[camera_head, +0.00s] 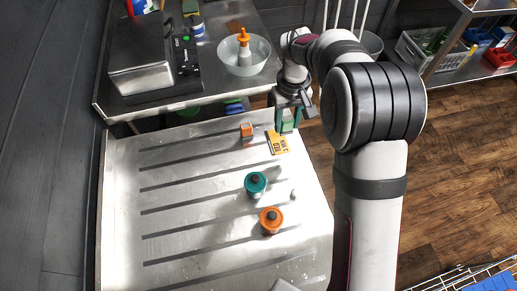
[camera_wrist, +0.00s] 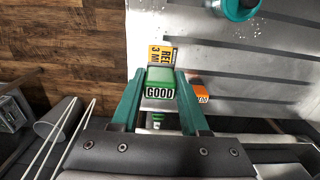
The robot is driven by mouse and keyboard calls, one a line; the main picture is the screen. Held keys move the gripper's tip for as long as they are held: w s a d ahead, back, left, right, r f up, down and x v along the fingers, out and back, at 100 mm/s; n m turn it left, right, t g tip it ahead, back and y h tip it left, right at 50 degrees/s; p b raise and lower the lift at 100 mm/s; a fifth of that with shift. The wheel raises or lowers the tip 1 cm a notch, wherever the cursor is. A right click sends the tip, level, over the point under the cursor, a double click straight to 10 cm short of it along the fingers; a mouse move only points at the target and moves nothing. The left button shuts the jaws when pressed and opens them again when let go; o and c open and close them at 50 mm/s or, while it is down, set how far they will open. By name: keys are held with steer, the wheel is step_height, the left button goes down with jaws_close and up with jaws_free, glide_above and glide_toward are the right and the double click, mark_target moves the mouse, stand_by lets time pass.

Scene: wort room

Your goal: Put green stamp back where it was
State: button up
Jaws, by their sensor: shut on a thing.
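The green stamp (camera_wrist: 160,76), a block with a "GOOD" face, is between the two green fingers of my gripper (camera_wrist: 163,84) in the wrist view. My gripper is shut on it. In the head view my gripper (camera_head: 287,122) hangs over the far right part of the grooved steel table, and the green stamp (camera_head: 287,127) shows partly between the fingers. Whether the stamp touches the surface I cannot tell. An orange stamp (camera_head: 246,131) stands to its left on the table; it also shows in the wrist view (camera_wrist: 199,93).
A teal-capped jar (camera_head: 256,186) and an orange-capped jar (camera_head: 271,221) stand nearer on the steel table (camera_head: 165,230). Its left side is clear. Behind it, a counter holds a scale (camera_head: 150,68) and a bowl (camera_head: 245,56) with an orange-topped bottle.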

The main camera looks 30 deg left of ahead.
steer(key=s+d, duration=0.2)
steer(key=s, duration=0.3)
steer(key=a+f, duration=0.1)
steer(key=a, duration=0.2)
steer(key=s+a+f, duration=0.1)
steer(key=a+f, duration=0.1)
steer(key=a, duration=0.1)
steer(key=s+a+f, duration=0.1)
steer(key=a+f, duration=0.1)
steer(key=a, duration=0.1)
steer(key=shift+s+a+f, duration=0.15)
steer(key=shift+s+f, duration=0.1)
step_height(320, 180, down, 3)
steer(key=shift+a+f, duration=0.1)
steer(key=shift+f, duration=0.45)
steer(key=shift+f, duration=0.15)
steer(key=o, duration=1)
steer(key=shift+o, duration=0.2)
